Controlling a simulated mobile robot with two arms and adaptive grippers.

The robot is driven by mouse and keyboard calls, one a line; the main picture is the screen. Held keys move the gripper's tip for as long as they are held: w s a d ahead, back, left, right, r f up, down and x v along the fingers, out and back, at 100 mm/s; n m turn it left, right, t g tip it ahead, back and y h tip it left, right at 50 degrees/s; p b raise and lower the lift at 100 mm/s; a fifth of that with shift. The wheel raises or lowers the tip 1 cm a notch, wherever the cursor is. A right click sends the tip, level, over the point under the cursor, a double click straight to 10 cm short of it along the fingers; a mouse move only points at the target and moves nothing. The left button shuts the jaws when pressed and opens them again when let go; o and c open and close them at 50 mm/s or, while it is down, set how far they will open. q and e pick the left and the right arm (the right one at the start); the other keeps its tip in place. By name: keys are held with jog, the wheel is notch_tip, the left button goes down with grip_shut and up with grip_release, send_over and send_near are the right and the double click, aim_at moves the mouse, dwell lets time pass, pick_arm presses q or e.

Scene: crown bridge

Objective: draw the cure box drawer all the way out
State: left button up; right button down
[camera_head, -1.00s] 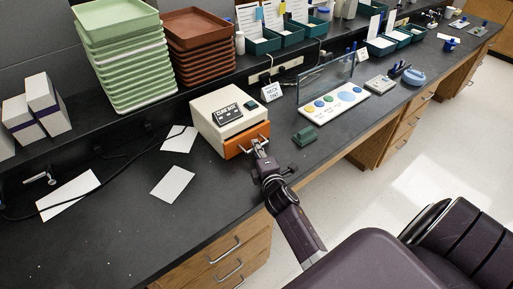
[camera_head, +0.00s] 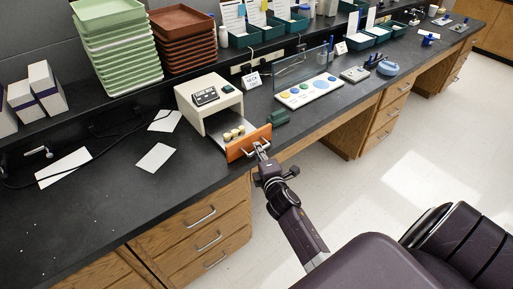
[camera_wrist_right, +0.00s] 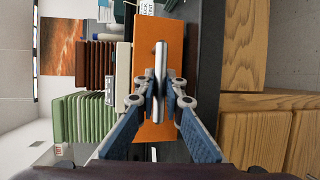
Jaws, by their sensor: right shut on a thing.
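The cure box (camera_head: 210,98) is a cream box with a dark panel, on the black counter. Its drawer has an orange front (camera_head: 240,146), which stands well out from the box. Several small yellowish pieces (camera_head: 234,132) sit in the open drawer behind the front. My right gripper (camera_head: 262,152) is shut on the metal handle of the drawer, at the counter's front edge. In the right wrist view the fingers (camera_wrist_right: 160,95) close on the silver handle (camera_wrist_right: 160,62) before the orange front. My left gripper is not in view.
A small green block (camera_head: 279,117) lies to the right of the drawer. A palette with coloured discs (camera_head: 309,91) is further right. White sheets (camera_head: 155,158) lie to the left. Stacked green trays (camera_head: 117,50) and brown trays (camera_head: 186,42) stand behind on the shelf.

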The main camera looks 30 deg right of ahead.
jog(key=shift+s, duration=0.35)
jog(key=c, duration=2.2)
grip_release()
jog(key=shift+o, duration=0.9)
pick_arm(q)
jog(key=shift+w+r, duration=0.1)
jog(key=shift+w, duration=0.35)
pick_arm(e)
jog(key=v, duration=1.2)
